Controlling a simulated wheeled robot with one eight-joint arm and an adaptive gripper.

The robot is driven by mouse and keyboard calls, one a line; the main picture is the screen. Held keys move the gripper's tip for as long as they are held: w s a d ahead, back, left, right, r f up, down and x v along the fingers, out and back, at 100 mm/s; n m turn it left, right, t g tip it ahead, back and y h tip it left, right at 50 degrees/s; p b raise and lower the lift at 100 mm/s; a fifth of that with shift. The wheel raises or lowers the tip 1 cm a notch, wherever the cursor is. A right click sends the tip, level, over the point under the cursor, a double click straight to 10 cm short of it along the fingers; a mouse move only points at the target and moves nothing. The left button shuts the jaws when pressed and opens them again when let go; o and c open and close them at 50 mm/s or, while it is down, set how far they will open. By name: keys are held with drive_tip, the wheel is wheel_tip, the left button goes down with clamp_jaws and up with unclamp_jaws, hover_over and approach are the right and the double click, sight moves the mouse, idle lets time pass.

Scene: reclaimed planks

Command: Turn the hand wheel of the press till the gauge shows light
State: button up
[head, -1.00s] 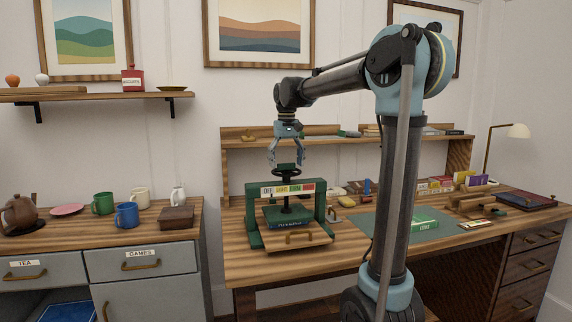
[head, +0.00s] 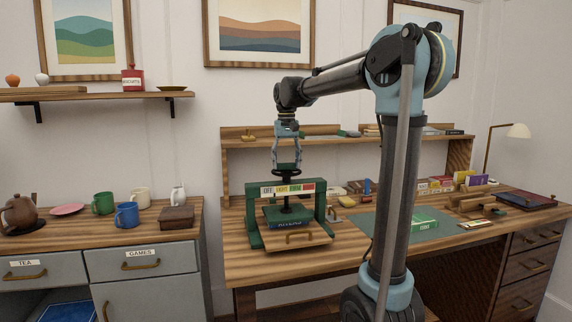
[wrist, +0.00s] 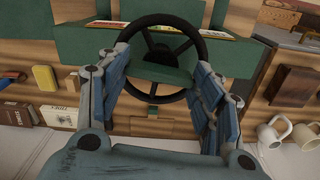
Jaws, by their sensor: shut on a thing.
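The green press (head: 253,222) stands on the bench with its black hand wheel (head: 287,171) lying level on top. My gripper (head: 287,165) points straight down over the wheel and is shut on it. In the wrist view the wheel (wrist: 158,19) shows as a spoked ring, with a blue finger on each side. The gauge (head: 287,188) is a strip across the press front with off, light, firm and red bands. I cannot make out which band is indicated. A blue book (head: 288,223) lies in the press under the screw.
A shelf (head: 350,140) runs behind the press along the bench back. A green mat (head: 365,228) with a green book lies to the right. Mugs and a teapot (head: 20,213) stand on the left cabinet, apart from the press.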

drive_tip(key=m, duration=0.5)
drive_tip(key=shift+m, duration=0.4)
idle(0.3)
drive_tip(key=o, duration=1.1)
drive_tip(key=shift+c, duration=0.2)
wheel_tip(320, 180, up, 12)
drive_tip(key=shift+w, duration=0.1)
